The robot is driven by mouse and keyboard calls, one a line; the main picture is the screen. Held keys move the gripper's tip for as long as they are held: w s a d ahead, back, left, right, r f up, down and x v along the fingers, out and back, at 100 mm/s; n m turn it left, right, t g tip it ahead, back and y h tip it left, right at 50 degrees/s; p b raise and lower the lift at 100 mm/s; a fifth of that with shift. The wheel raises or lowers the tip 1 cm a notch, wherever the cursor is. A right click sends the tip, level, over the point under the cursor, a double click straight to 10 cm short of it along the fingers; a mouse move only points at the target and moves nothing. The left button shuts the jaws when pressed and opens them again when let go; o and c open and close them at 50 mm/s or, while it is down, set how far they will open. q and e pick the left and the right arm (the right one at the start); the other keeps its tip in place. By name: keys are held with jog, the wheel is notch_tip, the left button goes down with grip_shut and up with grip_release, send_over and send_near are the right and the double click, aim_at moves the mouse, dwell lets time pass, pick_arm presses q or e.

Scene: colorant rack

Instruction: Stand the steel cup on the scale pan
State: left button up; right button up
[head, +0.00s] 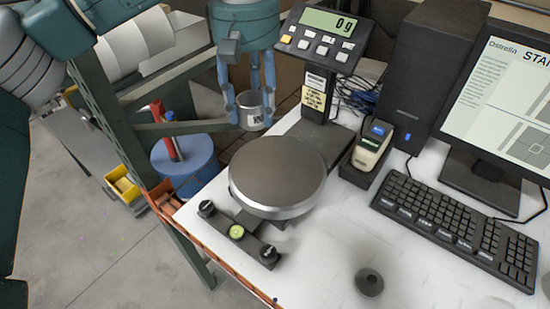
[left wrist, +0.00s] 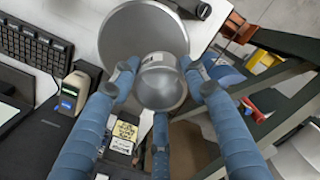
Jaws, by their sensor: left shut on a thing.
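The steel cup (head: 253,112) is small and shiny with a pale label. My left gripper (head: 251,100) is shut on it and holds it upright in the air, behind the round scale pan in the head view. In the left wrist view, the cup (left wrist: 161,82) sits between the blue fingers of the gripper (left wrist: 160,85) and overlaps the lower part of the pan (left wrist: 125,35). The grey scale pan (head: 277,173) is empty. The scale display (head: 328,22) reads 0 g. My right gripper does not show.
A label printer (head: 370,145), keyboard (head: 460,225), monitor (head: 500,95) and dark speaker-like box (head: 430,75) stand right of the scale. A small dark round piece (head: 369,282) lies on the white table (head: 325,265). The scale's display post (head: 318,97) rises close to the cup.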

pick_arm(q)
jog(key=d+r+n, duration=0.1)
jog(key=d+r, duration=0.3)
jog(key=r, duration=0.1)
jog(key=p, duration=0.4)
send_over(277, 167)
notch_tip(277, 167, down, 11)
notch_tip(277, 167, down, 4)
jog(key=shift+r+n+p, duration=0.15)
jog(key=shift+n+p, duration=0.2)
jog(key=shift+n, duration=0.05)
jog(key=shift+f, duration=0.55)
notch_tip(277, 167, down, 3)
jog(key=shift+f+p, duration=0.15)
jog(key=shift+p, duration=0.7)
jog(key=shift+f+b, duration=0.3)
jog(key=o, duration=1.3)
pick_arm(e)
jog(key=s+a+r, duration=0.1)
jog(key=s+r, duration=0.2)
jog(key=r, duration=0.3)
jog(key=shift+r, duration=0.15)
